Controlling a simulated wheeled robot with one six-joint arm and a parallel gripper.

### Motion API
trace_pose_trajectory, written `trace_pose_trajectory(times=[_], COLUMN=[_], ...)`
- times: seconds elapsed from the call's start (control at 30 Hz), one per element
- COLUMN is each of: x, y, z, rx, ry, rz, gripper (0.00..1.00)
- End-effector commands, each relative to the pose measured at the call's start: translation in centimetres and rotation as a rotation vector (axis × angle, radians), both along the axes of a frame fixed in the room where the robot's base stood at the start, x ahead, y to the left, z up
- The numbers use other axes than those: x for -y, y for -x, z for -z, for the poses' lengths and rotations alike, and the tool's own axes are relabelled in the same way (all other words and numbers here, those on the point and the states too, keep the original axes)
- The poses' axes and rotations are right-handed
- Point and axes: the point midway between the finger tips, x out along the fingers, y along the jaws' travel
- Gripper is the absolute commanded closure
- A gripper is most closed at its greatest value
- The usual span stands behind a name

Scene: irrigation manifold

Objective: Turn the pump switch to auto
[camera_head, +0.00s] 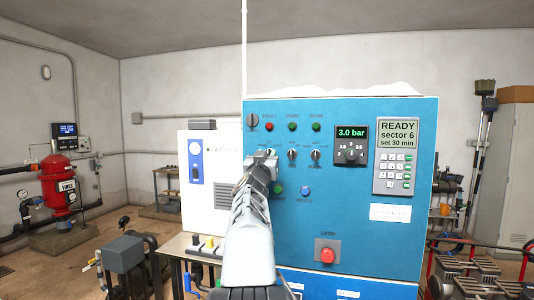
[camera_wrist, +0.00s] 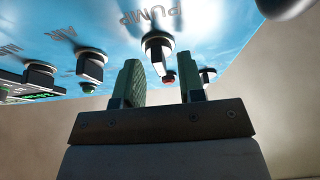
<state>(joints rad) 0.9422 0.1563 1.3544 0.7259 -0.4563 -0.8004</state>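The pump switch (camera_wrist: 158,44) is a dark knob in a pale round collar beside the PUMP lettering in the wrist view. In the head view my arm and gripper (camera_head: 264,165) largely cover it on the blue panel. In the wrist view my gripper (camera_wrist: 160,70) is open, its two green fingers on either side of the knob's lower part in the picture. Gaps show between the knob and both fingers, and I see no contact. The exact depth of the fingertips and the switch's set position cannot be told.
Two similar knobs (camera_head: 292,154) and (camera_head: 315,155) sit right of the pump switch. A green button (camera_head: 278,189) and blue button (camera_head: 306,191) lie below, with a red push button (camera_head: 327,255) lower. A pressure display (camera_head: 351,132) and keypad (camera_head: 396,157) are further right.

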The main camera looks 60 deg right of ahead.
Motion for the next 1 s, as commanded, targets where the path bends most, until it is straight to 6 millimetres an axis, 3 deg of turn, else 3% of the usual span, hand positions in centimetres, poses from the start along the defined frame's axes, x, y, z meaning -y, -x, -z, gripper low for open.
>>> trace_pose_trajectory(times=[0.4,0.77,1.0], x=[0.44,0.41,0.38], y=[-0.13,-0.13,-0.11], z=[-0.16,-0.19,-0.32], rx=[0.000,0.001,0.004], ry=[0.000,0.001,0.002], rz=[0.000,0.000,0.000], gripper=[0.65,0.99,1.00])
